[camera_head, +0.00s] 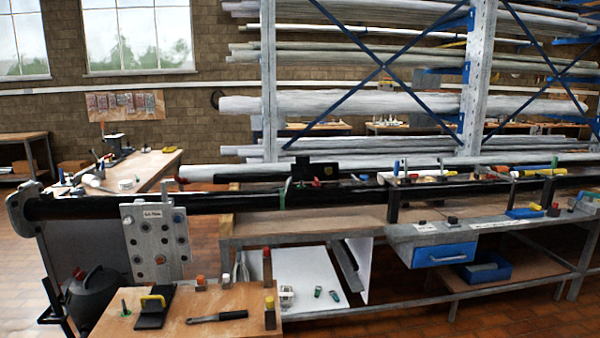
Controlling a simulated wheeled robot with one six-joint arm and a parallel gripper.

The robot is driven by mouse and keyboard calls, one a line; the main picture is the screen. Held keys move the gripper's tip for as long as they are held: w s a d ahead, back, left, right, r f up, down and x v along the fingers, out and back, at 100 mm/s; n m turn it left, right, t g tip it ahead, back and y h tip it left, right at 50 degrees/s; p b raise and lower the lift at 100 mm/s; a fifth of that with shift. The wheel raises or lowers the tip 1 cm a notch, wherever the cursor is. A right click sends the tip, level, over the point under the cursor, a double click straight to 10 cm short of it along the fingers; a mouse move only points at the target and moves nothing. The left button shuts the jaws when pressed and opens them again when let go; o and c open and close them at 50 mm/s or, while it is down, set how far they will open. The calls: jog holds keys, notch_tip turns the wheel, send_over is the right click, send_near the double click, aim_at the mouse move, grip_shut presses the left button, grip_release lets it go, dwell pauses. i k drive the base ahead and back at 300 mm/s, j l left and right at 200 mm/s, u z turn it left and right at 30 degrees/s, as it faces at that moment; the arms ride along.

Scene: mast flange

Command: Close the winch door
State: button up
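A long black mast tube (110,204) lies across the view, level with the benches. A grey plate (145,232) with several round holes and a small label hangs at its left part. I cannot clearly make out which part is the winch door. A small dark upright piece (322,171) with a yellow mark stands at the tube's middle; I cannot tell whether it is a door. Below the bench, a white upright panel (360,262) stands at the right edge of a white surface (300,280). My gripper is not in view.
A wooden table (225,302) with a wrench (217,316), a yellow-handled tool (152,306) and small bottles fills the front. A steel bench with a blue drawer (444,254) stands at the right. A pipe rack is behind. Brick floor (520,318) shows at lower right.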

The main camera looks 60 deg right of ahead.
aim_at(305, 171)
jog(key=z, duration=2.95)
